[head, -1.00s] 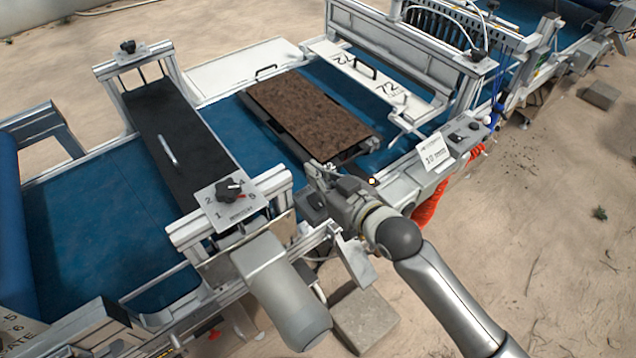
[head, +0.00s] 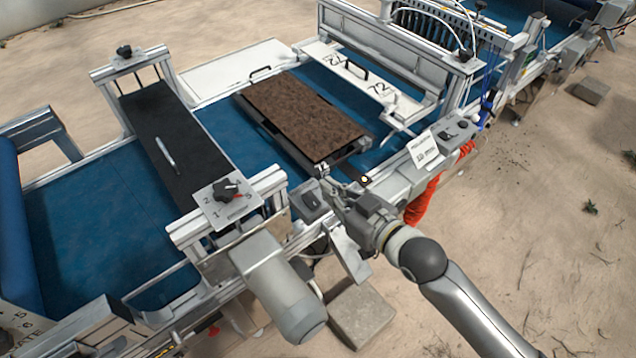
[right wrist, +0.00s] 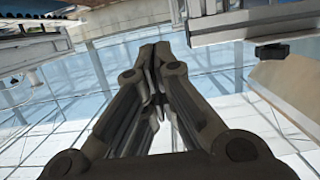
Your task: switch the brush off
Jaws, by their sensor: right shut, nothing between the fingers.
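A small dark grey switch box (head: 309,201) sits on the near side rail of the seeder, beside the black brush cover (head: 172,140) with its pale handle. The box's top is small in the head view, and I cannot tell which way its switch is set. My right gripper (head: 325,180) is shut and empty, just to the right of the box, with a small gap visible between them. In the right wrist view, its fingers (right wrist: 155,55) are together with nothing between them. My left gripper is not in view.
A soil-filled tray (head: 305,112) lies on the blue belt (head: 95,215). A dial plate (head: 225,198) and a grey motor (head: 280,290) are left of the box. Another control box (head: 458,135) with a white label card (head: 424,149) is to the right. Sandy ground is open at right.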

